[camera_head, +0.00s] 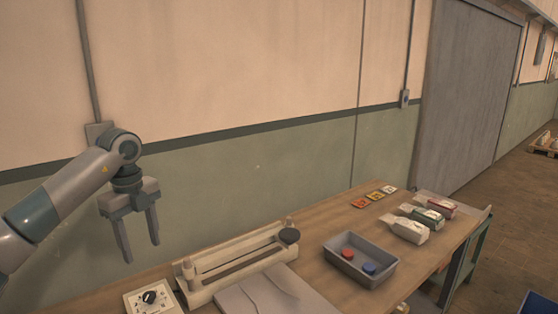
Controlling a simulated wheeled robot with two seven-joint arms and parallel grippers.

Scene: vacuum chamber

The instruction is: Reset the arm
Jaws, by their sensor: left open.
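My left arm (62,203) comes in from the left. My left gripper (139,253) hangs with its fingers pointing down, open and empty, in front of the green part of the wall. It is up at the left, to the left of the long beige sealer-like device (238,254) on the wooden table, and touches nothing that I can see. My right arm and right gripper are not in the picture.
The wooden table (325,224) carries a dial box (152,298), a grey tray (350,272) with a red and a blue round piece, small coloured cards (374,195) and several bags (408,229). A blue bin (540,304) shows at bottom right. Open floor lies at right.

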